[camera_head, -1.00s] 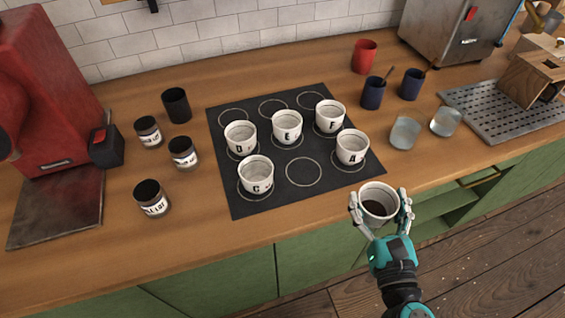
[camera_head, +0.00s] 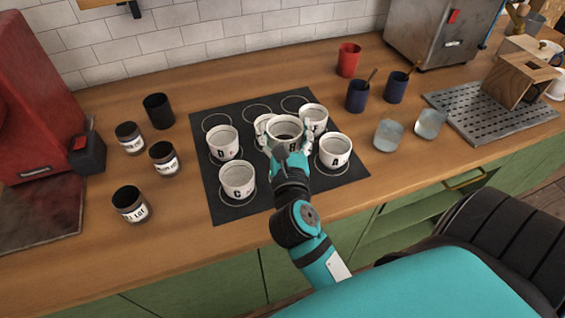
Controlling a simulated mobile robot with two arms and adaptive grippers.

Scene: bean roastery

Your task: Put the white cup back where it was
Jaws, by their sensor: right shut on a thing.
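Cup F (camera_head: 314,114) stands behind right, cup A (camera_head: 335,154) right, cup D (camera_head: 223,144) left and cup C (camera_head: 237,180) front left, each on the mat. My arm covers the front middle ring. My left gripper is not in view.
The mat's back row of rings is empty. Several dark jars (camera_head: 130,203) stand left. A red cup (camera_head: 349,60), two blue cups (camera_head: 357,96) and two glasses (camera_head: 389,135) stand right, beside a metal drip tray (camera_head: 470,125). Bare wood lies along the counter's front.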

